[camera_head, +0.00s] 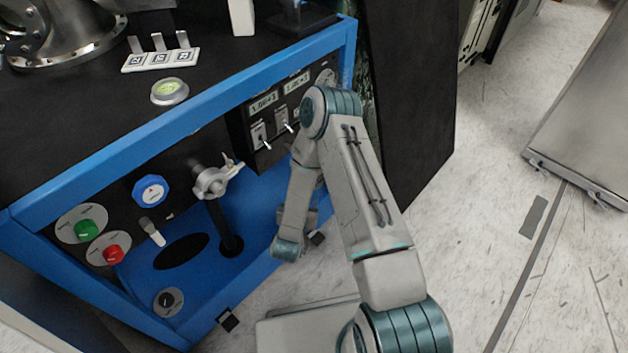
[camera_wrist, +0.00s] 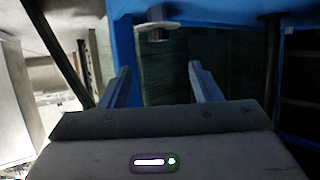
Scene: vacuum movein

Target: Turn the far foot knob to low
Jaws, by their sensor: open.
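In the wrist view, a short grey knob (camera_wrist: 158,34) stands out from a pale round plate on the blue frame, above and between my fingertips. My gripper (camera_wrist: 163,80) is open and empty, with its two fingers apart and not touching the knob. I cannot read the knob's setting. In the head view, a black knob (camera_head: 168,300) on a round grey plate sits at the near lower corner of the blue frame. The far lower corner is largely covered by my arm, and my fingers and the far foot knob cannot be made out there.
The blue-framed bench (camera_head: 190,318) carries a green knob (camera_head: 87,228), a red knob (camera_head: 112,253), a blue round knob (camera_head: 150,191) and a metal valve (camera_head: 216,180). A switch box (camera_head: 262,125) is beside my arm. Open floor (camera_head: 480,200) lies to the right.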

